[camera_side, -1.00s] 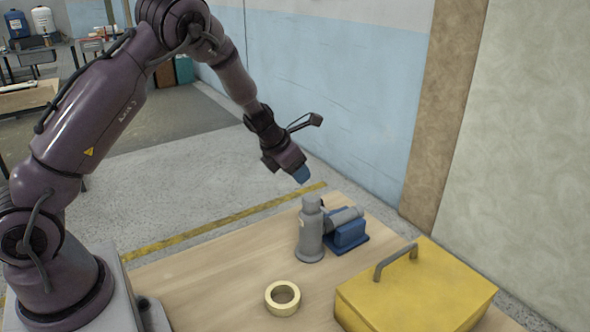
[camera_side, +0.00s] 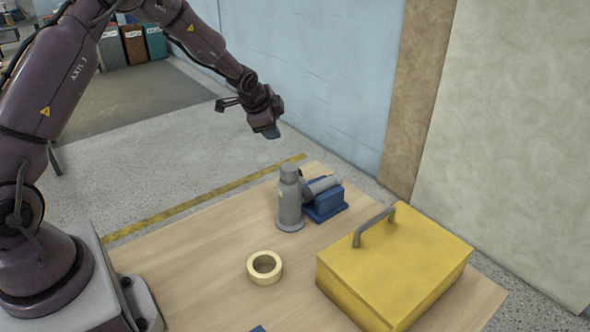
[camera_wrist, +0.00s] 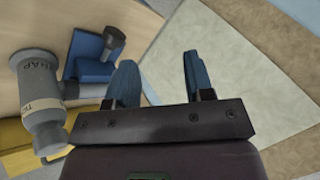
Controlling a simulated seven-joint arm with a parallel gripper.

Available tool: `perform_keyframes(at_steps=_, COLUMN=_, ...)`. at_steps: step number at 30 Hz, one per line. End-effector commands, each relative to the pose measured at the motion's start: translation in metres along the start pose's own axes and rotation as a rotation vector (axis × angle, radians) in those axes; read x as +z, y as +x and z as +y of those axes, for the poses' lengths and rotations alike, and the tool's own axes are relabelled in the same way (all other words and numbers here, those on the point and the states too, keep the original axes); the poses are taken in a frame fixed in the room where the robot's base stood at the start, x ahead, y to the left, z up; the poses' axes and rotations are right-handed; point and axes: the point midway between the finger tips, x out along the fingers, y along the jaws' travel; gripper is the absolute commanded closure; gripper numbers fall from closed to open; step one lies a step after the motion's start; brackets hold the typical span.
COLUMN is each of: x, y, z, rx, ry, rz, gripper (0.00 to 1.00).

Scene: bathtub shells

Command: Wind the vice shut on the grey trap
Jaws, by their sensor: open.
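The grey trap (camera_side: 289,203) stands upright on the table in the side view, its side pipe reaching right over the blue vice (camera_side: 325,203). In the wrist view the labelled trap (camera_wrist: 38,92) is at the left. The blue vice (camera_wrist: 90,68) is above its pipe, with a dark grey cylindrical part (camera_wrist: 113,42) on it. Whether the jaws touch the pipe I cannot tell. My gripper (camera_side: 271,134) is above and behind the trap, clear of everything. Its blue fingers (camera_wrist: 159,62) are apart and empty in the wrist view; the left finger hides the pipe's end.
A yellow toolbox (camera_side: 395,265) with a raised grey handle (camera_side: 373,227) stands in front of the vice, to the right. A cream tape roll (camera_side: 265,268) lies in front of the trap. A blue corner (camera_side: 258,328) shows at the bottom edge. The table's left part is clear.

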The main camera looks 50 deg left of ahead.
Motion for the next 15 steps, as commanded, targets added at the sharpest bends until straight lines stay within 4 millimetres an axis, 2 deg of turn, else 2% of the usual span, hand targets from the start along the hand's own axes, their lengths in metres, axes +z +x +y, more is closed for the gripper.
perform_keyframes(at_steps=1, x=-0.005, y=-0.002, z=0.007, rx=0.049, ry=-0.161, rz=0.0, gripper=0.52)
perform_keyframes(at_steps=3, x=-0.014, y=-0.004, z=0.021, rx=0.125, ry=-0.364, rz=-0.008, gripper=0.52)
perform_keyframes(at_steps=7, x=-0.021, y=-0.008, z=0.038, rx=0.228, ry=-0.637, rz=-0.043, gripper=0.52)
perform_keyframes(at_steps=11, x=-0.02, y=-0.007, z=0.045, rx=0.258, ry=-0.731, rz=-0.074, gripper=0.52)
perform_keyframes(at_steps=15, x=-0.02, y=0.007, z=0.049, rx=0.257, ry=-0.735, rz=-0.075, gripper=0.52)
